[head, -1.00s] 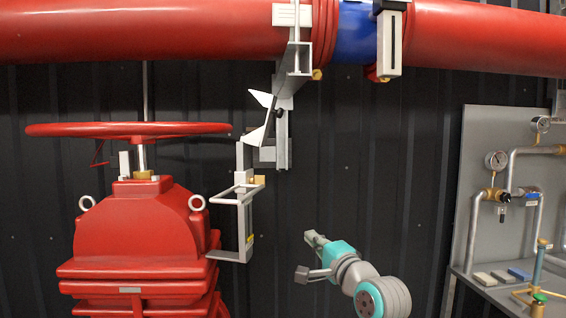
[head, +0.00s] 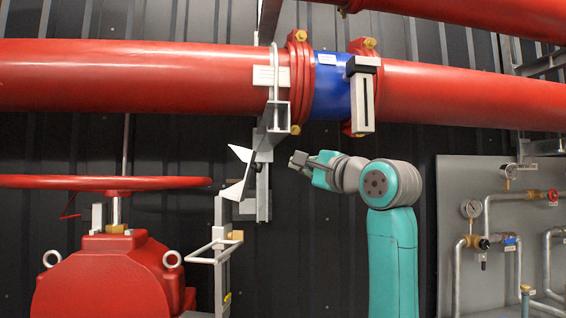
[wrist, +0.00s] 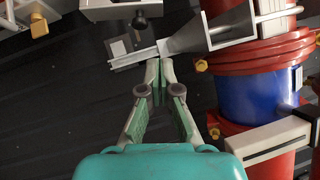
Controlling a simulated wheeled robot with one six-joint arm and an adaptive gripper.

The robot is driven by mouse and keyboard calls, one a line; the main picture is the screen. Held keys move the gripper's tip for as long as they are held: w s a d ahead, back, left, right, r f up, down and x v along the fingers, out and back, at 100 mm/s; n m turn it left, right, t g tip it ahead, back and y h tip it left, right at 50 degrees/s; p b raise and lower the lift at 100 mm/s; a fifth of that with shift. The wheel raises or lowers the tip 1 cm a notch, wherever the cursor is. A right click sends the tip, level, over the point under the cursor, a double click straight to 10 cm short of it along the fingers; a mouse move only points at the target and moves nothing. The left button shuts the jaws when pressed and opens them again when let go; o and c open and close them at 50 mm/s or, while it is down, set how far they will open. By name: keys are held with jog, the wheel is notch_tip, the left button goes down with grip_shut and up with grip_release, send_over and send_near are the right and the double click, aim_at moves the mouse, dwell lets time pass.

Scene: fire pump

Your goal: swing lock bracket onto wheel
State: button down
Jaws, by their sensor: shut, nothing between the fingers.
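The wheel (head: 105,182) is a flat red handwheel on a red valve at the left of the head view. A grey frame with a rail, which looks like the lock bracket (head: 219,270), stands upright right of the valve, apart from the wheel. A brass padlock-like block (head: 236,235) sits on it. My gripper (head: 295,160) is shut and empty, right of the grey pipe support (head: 263,175) and above the frame. In the wrist view the shut fingertips (wrist: 159,66) lie just below a grey metal edge (wrist: 135,57) in the picture; I cannot tell whether they touch.
White angled fins (head: 232,192) and a dark knob stand out from the support. The red pipe (head: 140,80) with a blue section (head: 331,85) crosses above my gripper. A gauge panel (head: 450,220) stands at right. Dark wall space lies below my gripper.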

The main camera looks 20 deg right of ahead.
send_near(255, 153)
jog(key=w+d, duration=0.2)
jog(key=w, duration=0.2)
jog(key=a, duration=0.1)
jog(key=w+a, duration=0.1)
jog(key=w+a+r, duration=0.1)
jog(key=shift+a, duration=0.2)
jog(key=shift+a+r, duration=0.1)
